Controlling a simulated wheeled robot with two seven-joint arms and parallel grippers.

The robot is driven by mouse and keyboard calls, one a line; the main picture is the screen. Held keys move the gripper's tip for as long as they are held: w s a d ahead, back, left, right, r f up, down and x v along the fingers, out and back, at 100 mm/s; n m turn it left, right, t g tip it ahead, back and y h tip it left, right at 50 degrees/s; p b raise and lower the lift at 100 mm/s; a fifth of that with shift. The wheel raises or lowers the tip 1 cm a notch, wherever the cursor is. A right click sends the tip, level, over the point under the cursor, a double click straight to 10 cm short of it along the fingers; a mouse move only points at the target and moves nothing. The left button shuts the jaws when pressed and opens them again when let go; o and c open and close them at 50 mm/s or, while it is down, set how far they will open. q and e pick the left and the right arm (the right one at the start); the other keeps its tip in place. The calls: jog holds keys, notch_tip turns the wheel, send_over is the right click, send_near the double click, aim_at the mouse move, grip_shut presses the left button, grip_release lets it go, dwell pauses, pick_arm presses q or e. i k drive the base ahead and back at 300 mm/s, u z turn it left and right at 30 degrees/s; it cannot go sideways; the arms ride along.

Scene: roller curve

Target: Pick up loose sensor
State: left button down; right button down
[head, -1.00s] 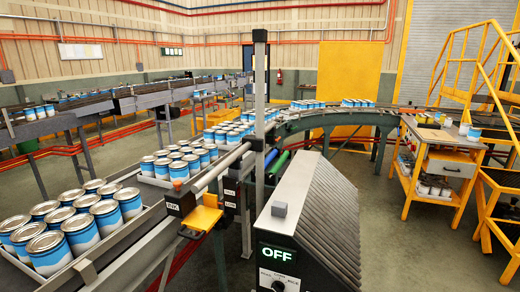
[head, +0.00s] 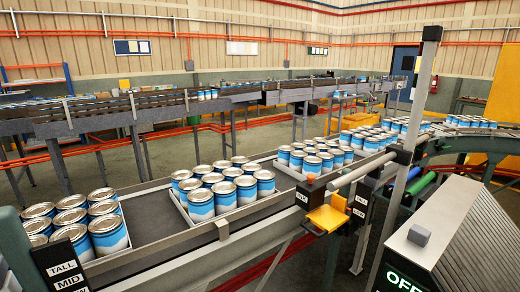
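I cannot tell for sure which item is the loose sensor. A small grey block (head: 419,236) sits on the top of the sloped control cabinet (head: 465,222) at the lower right. A black labelled box (head: 303,199) with an orange top stands at the conveyor's near rail, next to a yellow bracket (head: 330,217). Another black box marked TALL and MID (head: 70,268) is at the lower left. Neither of my grippers is in view.
Trays of blue-and-white cans (head: 222,190) stand on the near conveyor (head: 150,218), with a bare stretch between two groups. A tall grey post (head: 418,90) rises beside the rollers. A second conveyor line (head: 180,108) runs behind, with floor between.

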aim_at(418, 236)
jog(key=z, duration=1.65)
jog(key=k, duration=0.5)
jog(key=z, duration=1)
jog(key=k, duration=0.85)
jog(key=z, duration=0.75)
jog(key=i, duration=1.9)
jog(key=u, duration=0.5)
jog(key=i, duration=1.5)
jog(key=u, duration=1.85)
jog(key=i, duration=0.95)
jog(key=u, duration=0.95)
jog(key=i, duration=0.25)
